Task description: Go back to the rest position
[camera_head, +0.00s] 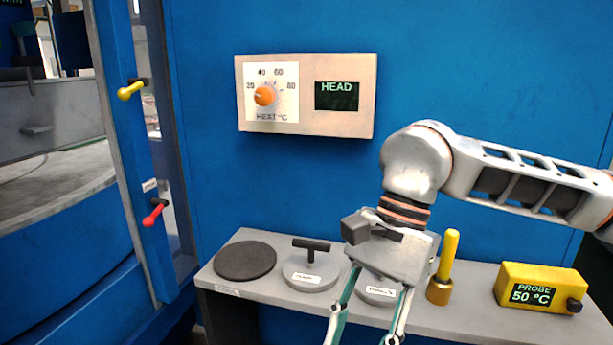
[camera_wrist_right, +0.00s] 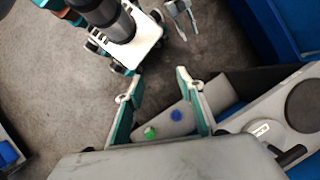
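My right gripper (camera_head: 364,338) hangs down in front of the grey shelf in the head view, its fingers spread. In the right wrist view its fingertips (camera_wrist_right: 153,84) are wide apart with nothing between them. A second, smaller-looking gripper (camera_wrist_right: 181,18) shows at the top of that view; it appears to be my left one, with its fingers apart and empty. The left gripper does not show in the head view. A grey die with a black T-handle (camera_head: 309,274) sits on the shelf. Another grey die (camera_head: 378,290) is partly hidden behind my right gripper.
The grey shelf (camera_head: 455,311) also bears a black disc (camera_head: 245,261), a yellow-handled tool (camera_head: 447,260) and a yellow probe box (camera_head: 540,288) reading 50 °C. A heat panel (camera_head: 306,96) is on the blue wall. Yellow (camera_head: 131,89) and red (camera_head: 154,213) levers stick out left.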

